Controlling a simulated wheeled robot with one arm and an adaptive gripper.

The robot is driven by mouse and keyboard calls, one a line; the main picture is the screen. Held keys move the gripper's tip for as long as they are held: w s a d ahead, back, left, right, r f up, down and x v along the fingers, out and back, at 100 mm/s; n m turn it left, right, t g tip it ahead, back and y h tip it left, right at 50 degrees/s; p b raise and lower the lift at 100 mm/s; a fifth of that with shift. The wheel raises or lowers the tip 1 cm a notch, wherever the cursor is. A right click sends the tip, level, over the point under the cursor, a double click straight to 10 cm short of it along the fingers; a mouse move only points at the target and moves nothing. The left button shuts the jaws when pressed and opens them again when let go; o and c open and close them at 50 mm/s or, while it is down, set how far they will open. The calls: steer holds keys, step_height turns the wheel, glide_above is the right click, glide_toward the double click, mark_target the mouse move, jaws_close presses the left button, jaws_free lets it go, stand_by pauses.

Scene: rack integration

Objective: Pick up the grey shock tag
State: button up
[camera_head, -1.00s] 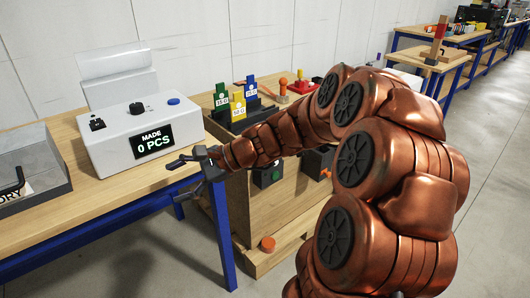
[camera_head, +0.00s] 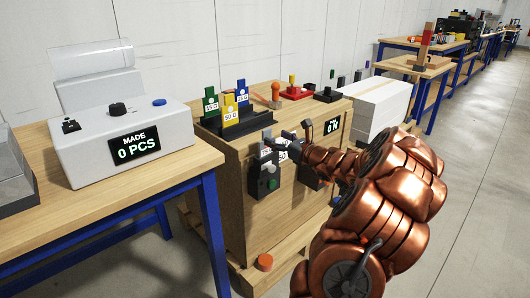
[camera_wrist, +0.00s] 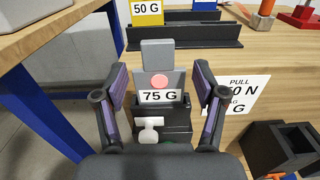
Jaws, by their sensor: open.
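The grey shock tag (camera_wrist: 157,53) stands upright in a black holder (camera_wrist: 165,128) on the front of the wooden crate. In the wrist view it has a pink-red dot and a white "75 G" label. My gripper (camera_wrist: 158,78) is open, with one purple-padded finger on each side of the tag and visible gaps between. In the head view my gripper (camera_head: 287,138) is at the crate's upper front, by the black holder (camera_head: 262,182). There the fingers and arm partly hide the tag.
Green (camera_head: 210,104), yellow (camera_head: 229,108) and blue (camera_head: 242,94) tags stand in a black rack on the crate top (camera_head: 265,102). A white counter machine (camera_head: 120,140) is on the bench to the left. Another black holder (camera_wrist: 282,147) is at right in the wrist view.

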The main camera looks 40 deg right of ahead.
mark_target(268, 134)
steer(key=shift+w, duration=2.7)
steer(key=c, duration=1.1)
steer(key=shift+o, duration=0.2)
